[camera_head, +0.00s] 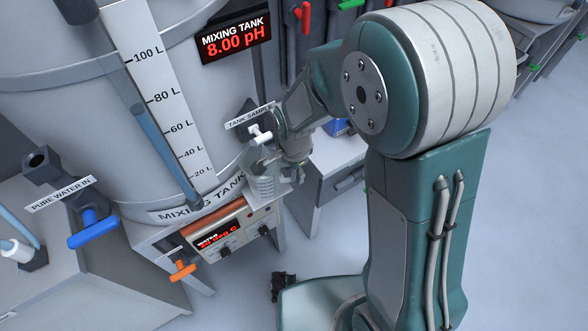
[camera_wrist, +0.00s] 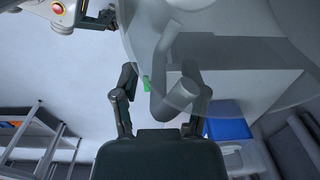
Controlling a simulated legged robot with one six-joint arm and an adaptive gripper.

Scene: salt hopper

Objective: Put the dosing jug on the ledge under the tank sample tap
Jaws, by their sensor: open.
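The clear dosing jug (camera_head: 264,186) stands under the white-handled tank sample tap (camera_head: 258,136), at the right side of the mixing tank in the head view. It appears to rest on the small pale ledge (camera_head: 283,190), though its base is partly hidden. My gripper (camera_head: 288,168) is just right of the jug. In the wrist view, my gripper (camera_wrist: 160,88) is open, with its two dark fingers apart. The jug's translucent handle (camera_wrist: 165,92) shows between the fingers; I cannot tell whether they touch it.
The mixing tank (camera_head: 60,95) fills the left, with a level scale and an 8.00 pH display (camera_head: 233,38). An instrument box (camera_head: 228,235) sits below the jug. Orange (camera_head: 182,271) and blue (camera_head: 93,229) valve handles stick out nearby. Open floor lies to the right.

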